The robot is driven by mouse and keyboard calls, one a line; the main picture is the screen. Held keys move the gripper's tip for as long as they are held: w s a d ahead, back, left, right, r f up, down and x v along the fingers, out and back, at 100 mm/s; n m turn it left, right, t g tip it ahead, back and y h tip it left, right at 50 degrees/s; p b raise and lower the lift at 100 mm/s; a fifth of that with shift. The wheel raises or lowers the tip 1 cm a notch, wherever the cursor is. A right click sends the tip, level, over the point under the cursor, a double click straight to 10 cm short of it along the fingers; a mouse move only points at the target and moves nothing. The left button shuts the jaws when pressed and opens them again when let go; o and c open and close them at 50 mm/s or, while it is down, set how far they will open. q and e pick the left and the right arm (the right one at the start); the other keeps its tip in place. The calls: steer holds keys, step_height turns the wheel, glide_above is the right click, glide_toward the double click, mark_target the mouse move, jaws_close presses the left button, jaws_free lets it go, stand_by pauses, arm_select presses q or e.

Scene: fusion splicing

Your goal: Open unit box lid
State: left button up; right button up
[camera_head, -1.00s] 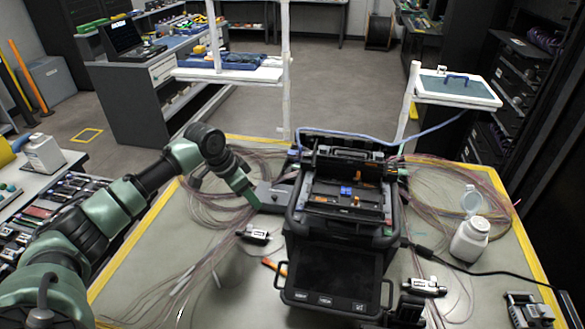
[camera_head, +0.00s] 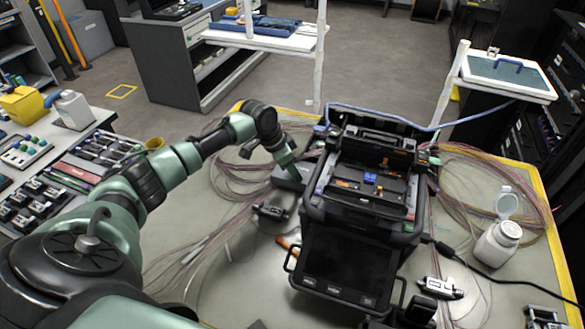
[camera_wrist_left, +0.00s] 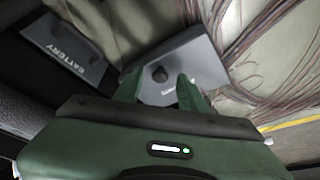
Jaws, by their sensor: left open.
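The unit box is a small grey box (camera_head: 282,178) on the work mat, touching or close to the left side of the black splicer (camera_head: 345,265). My left gripper (camera_head: 291,165) is over the box, pointing down. My right gripper is not in view.
Loose fibre bundles (camera_head: 235,165) lie behind and left of the box. A small black tool (camera_head: 271,211) lies in front of it. A white bottle (camera_head: 497,243) stands at the right. The splicer's battery side (camera_wrist_left: 68,52) is close to the gripper. The mat's left front is mostly clear.

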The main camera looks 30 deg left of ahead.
arm_select(q)
jaws_close()
stand_by(1.4)
